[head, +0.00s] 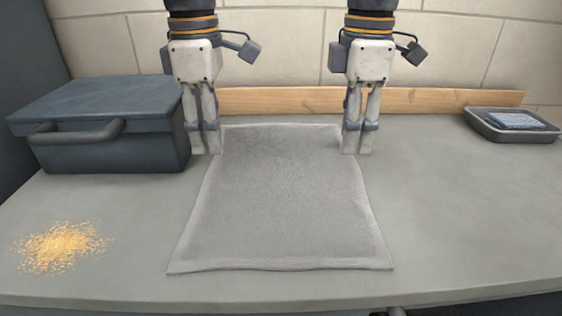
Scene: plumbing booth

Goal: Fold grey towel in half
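The grey towel (285,205) lies flat and spread out on the counter, wider at its near edge than at its far edge. My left gripper (206,152) points down at the towel's left edge near the far left corner, its two fingers close together on the edge. My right gripper (356,152) points down at the right edge near the far right corner, its fingers also close together on the edge. Both look shut on the towel. The cloth between the fingertips is hidden.
A dark blue-grey toolbox (110,150) stands left of my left gripper, close to it. Yellowish shavings (60,247) lie at the front left. A grey tray (483,128) with a blue cloth (517,121) is at the far right. A wooden strip (280,101) runs along the wall. The counter right of the towel is clear.

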